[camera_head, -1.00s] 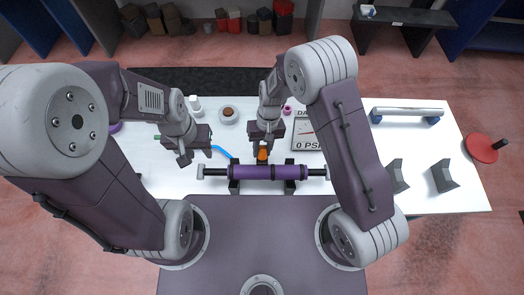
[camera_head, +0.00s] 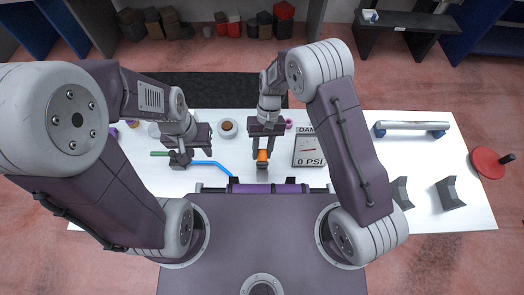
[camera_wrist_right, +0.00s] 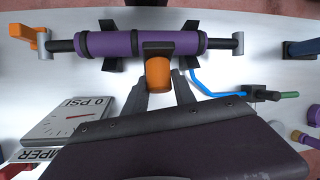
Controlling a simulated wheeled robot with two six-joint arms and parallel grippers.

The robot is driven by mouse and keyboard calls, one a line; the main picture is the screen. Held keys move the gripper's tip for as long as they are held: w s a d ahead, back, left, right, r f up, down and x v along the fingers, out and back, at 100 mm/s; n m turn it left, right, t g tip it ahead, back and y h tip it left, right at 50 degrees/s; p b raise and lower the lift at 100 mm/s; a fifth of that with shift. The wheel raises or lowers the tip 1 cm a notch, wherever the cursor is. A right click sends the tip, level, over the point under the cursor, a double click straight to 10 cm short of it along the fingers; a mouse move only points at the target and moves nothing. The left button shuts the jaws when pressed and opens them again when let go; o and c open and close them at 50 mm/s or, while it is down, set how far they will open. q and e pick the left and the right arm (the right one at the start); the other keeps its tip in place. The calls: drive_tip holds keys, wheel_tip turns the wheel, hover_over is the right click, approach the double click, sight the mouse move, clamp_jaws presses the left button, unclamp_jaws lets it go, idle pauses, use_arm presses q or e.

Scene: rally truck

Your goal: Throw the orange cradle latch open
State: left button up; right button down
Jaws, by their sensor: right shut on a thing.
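The orange cradle latch (camera_head: 262,156) shows at the tips of my right gripper (camera_head: 262,152), just behind the purple cylinder (camera_head: 265,188) in the head view. In the right wrist view the latch (camera_wrist_right: 158,75) sits beside the cylinder (camera_wrist_right: 140,43) under a dark block, between the two grey fingers of my right gripper (camera_wrist_right: 160,88). That gripper is shut on it. My left gripper (camera_head: 180,158) is over the bench near the blue hose (camera_head: 210,165); its jaw gap is not clear. The front of the cylinder is hidden by my own body.
A pressure gauge (camera_head: 309,150) reading 0 PSI lies right of the latch. A silver bar (camera_head: 412,125) on blue holders and dark blocks (camera_head: 449,194) stand further right. Another orange piece (camera_wrist_right: 30,38) is at the cylinder's end. White bench (camera_head: 445,150) lies bare between these.

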use_arm(q)
drive_tip(key=shift+w+f, duration=0.1)
drive_tip(key=shift+w, duration=0.15)
use_arm(e)
drive_tip(key=shift+w+f, duration=0.15)
drive_tip(key=shift+w, duration=0.2)
drive_tip(key=c, duration=1.1)
unclamp_jaws()
use_arm(q)
drive_tip(key=shift+w, duration=0.15)
use_arm(e)
drive_tip(key=shift+o, duration=0.2)
use_arm(q)
drive_tip(key=shift+f, duration=0.1)
use_arm(e)
drive_tip(key=shift+w, duration=0.1)
use_arm(q)
wheel_tip(320, 180, down, 3)
drive_tip(key=b, duration=0.2)
drive_tip(key=shift+r+b, duration=0.2)
drive_tip(key=shift+b, duration=0.2)
use_arm(e)
drive_tip(key=v, duration=0.9)
